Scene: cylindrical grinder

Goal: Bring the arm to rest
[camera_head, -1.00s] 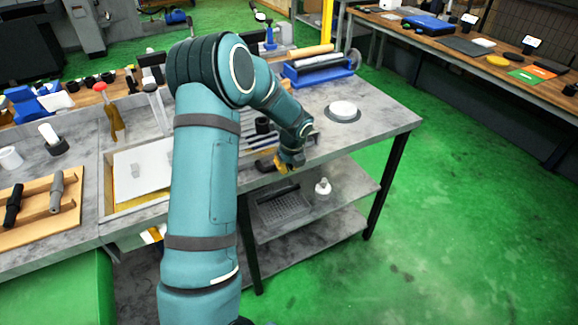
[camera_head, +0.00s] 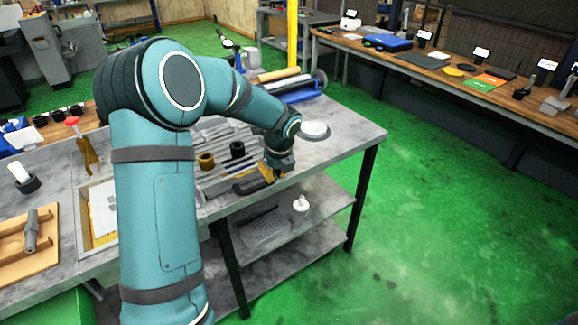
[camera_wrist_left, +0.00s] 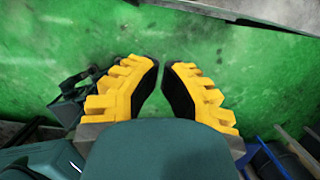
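My left arm comes in from the left in the head view and is bent over the grey bench (camera_head: 345,133). My left gripper (camera_head: 277,174) hangs by the bench's front edge, small and partly hidden by its own wrist. In the left wrist view, its two yellow fingers (camera_wrist_left: 162,65) stand apart with a narrow gap. Only green floor shows between the fingertips, so it is empty. My right gripper is in neither view.
A dark C-shaped tool (camera_head: 252,185) lies close beside the left gripper. A brown ring (camera_head: 206,160), a black ring (camera_head: 237,149) and a white disc (camera_head: 314,128) are on the bench. A lower shelf (camera_head: 325,203) is below. Green floor (camera_head: 440,220) is clear at right.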

